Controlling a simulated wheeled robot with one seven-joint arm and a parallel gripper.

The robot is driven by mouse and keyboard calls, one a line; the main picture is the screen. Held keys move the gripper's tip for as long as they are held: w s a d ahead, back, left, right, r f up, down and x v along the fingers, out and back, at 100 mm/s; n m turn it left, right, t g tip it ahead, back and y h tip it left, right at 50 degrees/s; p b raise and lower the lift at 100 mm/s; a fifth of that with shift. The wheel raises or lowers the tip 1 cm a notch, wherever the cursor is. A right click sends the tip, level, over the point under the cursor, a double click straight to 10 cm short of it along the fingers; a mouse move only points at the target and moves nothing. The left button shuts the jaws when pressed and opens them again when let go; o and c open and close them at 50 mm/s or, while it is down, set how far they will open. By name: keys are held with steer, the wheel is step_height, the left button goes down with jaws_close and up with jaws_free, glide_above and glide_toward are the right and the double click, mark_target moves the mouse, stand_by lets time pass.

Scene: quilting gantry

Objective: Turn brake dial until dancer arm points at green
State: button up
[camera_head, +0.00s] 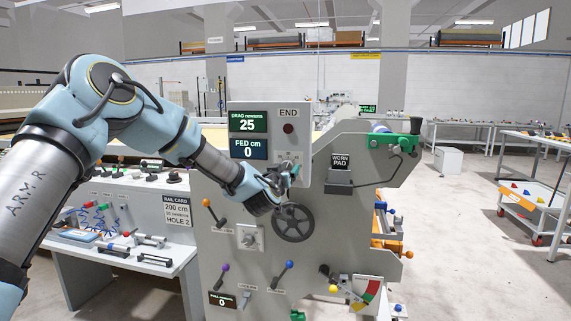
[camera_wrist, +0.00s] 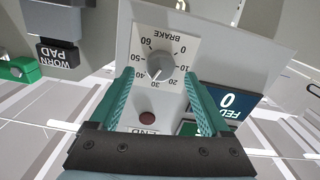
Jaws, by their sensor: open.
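The brake dial (camera_wrist: 160,66) is a grey round knob on a white scale plate marked 0 to 60, seen upside down in the wrist view. Its white pointer is near 30. My gripper (camera_wrist: 160,76) is open, its teal fingers on either side of the dial; contact cannot be told. In the head view my gripper (camera_head: 290,172) is at the panel below the red button and largely hides the dial. The dancer gauge (camera_head: 368,293), a coloured sector with red and green, is at the lower right. A dark-ended arm (camera_head: 340,283) reaches toward it; its exact colour zone is unclear.
The drag display (camera_head: 248,124) reads 25 and the fed display (camera_head: 248,148) reads 0. A black handwheel (camera_head: 293,222) sits just below my gripper. Orange, purple and blue levers stick out from the panel. The worn pad holder (camera_head: 340,180) is to the right.

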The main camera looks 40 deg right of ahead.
mark_target(287, 166)
steer(key=shift+x, duration=1.2)
steer(key=shift+c, duration=0.3)
jaws_close()
steer(key=shift+f+m+b, duration=0.1)
steer(key=shift+m+b, duration=0.2)
steer(key=shift+m, duration=0.1)
steer(key=shift+m+b, duration=0.9)
steer(key=shift+b, duration=0.2)
steer(key=shift+m+b, duration=1.65)
steer(key=shift+m, duration=0.35)
